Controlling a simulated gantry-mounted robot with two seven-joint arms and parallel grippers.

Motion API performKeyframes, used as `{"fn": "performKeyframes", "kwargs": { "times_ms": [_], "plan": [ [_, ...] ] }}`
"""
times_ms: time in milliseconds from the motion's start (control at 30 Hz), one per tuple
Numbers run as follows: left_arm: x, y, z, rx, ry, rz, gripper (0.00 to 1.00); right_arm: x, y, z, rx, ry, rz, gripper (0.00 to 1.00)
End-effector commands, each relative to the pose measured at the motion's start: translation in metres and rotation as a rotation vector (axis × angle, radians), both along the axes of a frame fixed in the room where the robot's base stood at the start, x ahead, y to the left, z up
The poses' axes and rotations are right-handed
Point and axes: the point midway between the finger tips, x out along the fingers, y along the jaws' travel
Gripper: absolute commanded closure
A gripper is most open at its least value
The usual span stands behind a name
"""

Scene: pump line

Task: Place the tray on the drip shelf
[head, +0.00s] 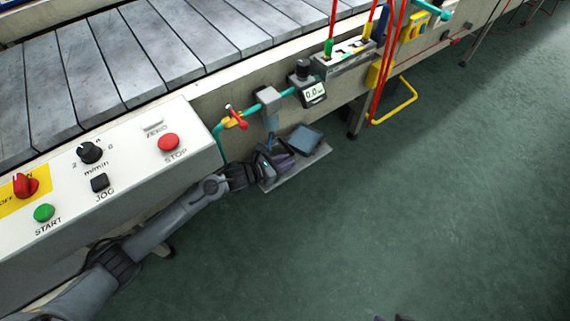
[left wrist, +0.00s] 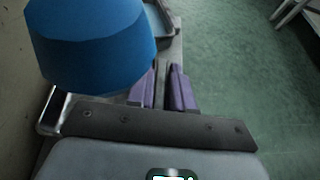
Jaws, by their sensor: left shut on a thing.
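My left gripper (head: 284,161), with purple fingers, is low beside the machine. It is shut on the small blue-grey tray (head: 307,138), gripping its near end. The tray lies over the pale grey drip shelf (head: 300,175); I cannot tell whether it touches it. In the left wrist view the purple fingers (left wrist: 164,90) point to the dark tray wall (left wrist: 166,16), partly hidden by a blue spout. Part of the shelf (left wrist: 174,62) shows beyond the fingers. Dark tips at the bottom edge of the head view may be my right gripper (head: 394,318); its jaws are unclear.
The blue spout (left wrist: 92,42) hangs close beside my left gripper. Above are a teal pipe with a red-handled valve (head: 235,117) and a gauge (head: 314,93). The control panel (head: 115,165) stands left. The green floor (head: 430,200) to the right is clear.

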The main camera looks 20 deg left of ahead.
Motion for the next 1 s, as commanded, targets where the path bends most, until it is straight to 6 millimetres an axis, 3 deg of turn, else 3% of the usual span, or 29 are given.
{"fn": "performKeyframes", "kwargs": {
  "times_ms": [300,333,500,1000],
  "plan": [
    [0.001,0.000,0.000,-0.001,-0.002,0.001,1.00,0.000,-0.002,-0.001,-0.006,-0.001,0.003,0.53],
    [0.000,0.000,-0.001,0.000,-0.001,0.001,0.78,0.000,-0.002,-0.001,-0.007,-0.001,0.004,0.53],
    [0.000,0.000,-0.001,0.000,-0.001,0.001,0.53,0.000,-0.002,-0.001,-0.009,-0.001,0.005,0.53],
    [-0.004,0.002,0.006,0.000,0.000,-0.001,0.53,0.000,-0.002,0.008,-0.006,-0.002,0.003,0.53]
  ]
}}
